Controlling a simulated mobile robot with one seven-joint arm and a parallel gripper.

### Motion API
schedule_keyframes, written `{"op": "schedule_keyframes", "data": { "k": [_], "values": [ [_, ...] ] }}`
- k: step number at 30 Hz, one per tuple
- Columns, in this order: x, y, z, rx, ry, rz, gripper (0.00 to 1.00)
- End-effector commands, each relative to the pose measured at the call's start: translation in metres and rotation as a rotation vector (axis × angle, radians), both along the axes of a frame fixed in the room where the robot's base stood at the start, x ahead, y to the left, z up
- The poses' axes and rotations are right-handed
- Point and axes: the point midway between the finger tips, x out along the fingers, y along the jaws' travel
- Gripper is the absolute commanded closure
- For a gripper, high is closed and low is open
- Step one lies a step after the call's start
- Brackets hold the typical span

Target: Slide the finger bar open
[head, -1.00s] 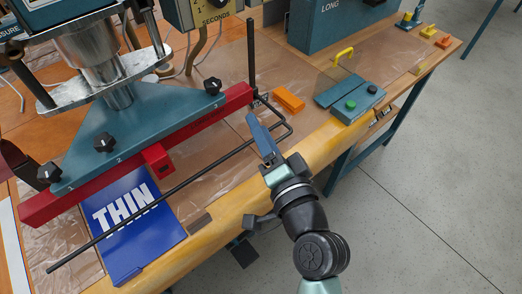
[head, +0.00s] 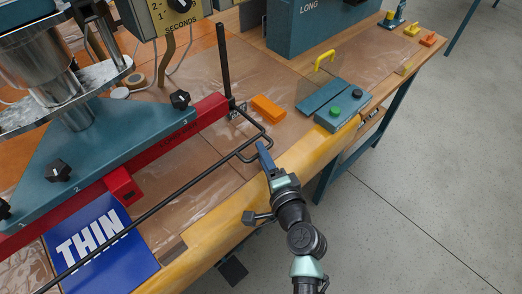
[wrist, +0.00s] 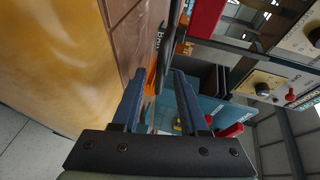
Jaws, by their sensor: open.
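The finger bar (head: 190,178) is a thin black rod. It runs along the front of the red press bar, over the blue THIN plate, to a bent end by the upright black post. My gripper (head: 262,148) is open, with its blue fingers at the rod beside the bent end. In the wrist view the two fingers (wrist: 158,78) are apart, and a dark rod (wrist: 168,42) shows just ahead between their tips. I cannot tell whether the fingers touch it.
The red press bar (head: 165,148) and blue press plate (head: 120,133) stand behind the rod. An orange block (head: 268,107) and a teal button box (head: 342,110) lie to the right. The table's rounded yellow front edge (head: 222,215) runs below my gripper. Open floor lies to the right.

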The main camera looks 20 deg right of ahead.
Motion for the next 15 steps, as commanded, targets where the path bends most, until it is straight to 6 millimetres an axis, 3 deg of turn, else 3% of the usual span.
{"op": "schedule_keyframes", "data": {
  "k": [6, 15],
  "values": [
    [0.018, -0.001, -0.004, -0.002, 0.000, 0.000, 0.57],
    [0.019, -0.001, -0.004, -0.002, 0.000, 0.000, 0.57]
  ]
}}
